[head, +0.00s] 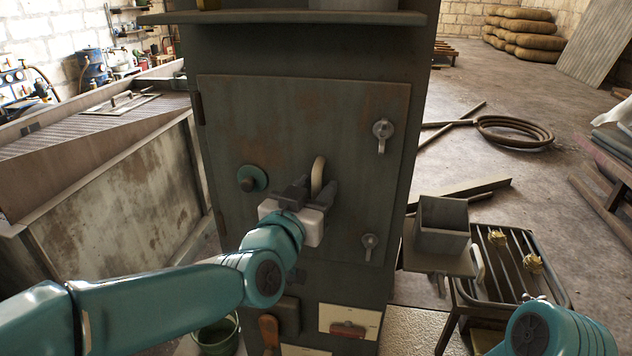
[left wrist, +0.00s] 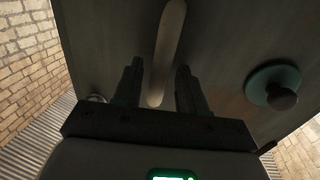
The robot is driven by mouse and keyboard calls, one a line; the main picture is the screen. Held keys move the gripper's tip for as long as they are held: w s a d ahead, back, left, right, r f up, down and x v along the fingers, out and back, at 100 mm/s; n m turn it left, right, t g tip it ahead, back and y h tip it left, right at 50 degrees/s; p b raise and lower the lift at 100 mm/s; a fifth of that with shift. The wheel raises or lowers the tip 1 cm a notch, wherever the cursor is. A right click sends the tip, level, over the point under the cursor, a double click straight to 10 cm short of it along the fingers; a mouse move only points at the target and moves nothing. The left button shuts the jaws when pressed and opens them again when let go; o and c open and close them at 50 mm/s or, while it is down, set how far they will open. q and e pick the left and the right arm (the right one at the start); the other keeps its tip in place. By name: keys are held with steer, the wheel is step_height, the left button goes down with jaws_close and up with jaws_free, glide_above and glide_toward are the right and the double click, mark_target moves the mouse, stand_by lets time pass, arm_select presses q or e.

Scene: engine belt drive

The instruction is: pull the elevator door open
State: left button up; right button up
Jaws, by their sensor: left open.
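The elevator door (head: 270,125) is a grey, rust-stained metal panel on a tall dark casing, and it looks closed. Its pale, upright bar handle (head: 318,172) is near the middle. My left gripper (head: 311,192) is at the handle's lower part with jaws open. In the left wrist view the handle (left wrist: 168,40) runs between the two dark fingers, with gaps beside it. I cannot tell how deep it sits between them. Two latches, upper (head: 382,132) and lower (head: 369,243), are on the door's right side. My right gripper is out of view.
A shelf (head: 290,17) juts out above the door. A metal box (head: 441,228) and a slatted rack (head: 510,262) stand to the right. A large trough (head: 110,215) stands close on the left.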

arm_select(q)
steer(key=shift+w+d, duration=0.15)
steer(key=shift+w, duration=0.05)
steer(key=shift+s, duration=0.1)
jaws_close()
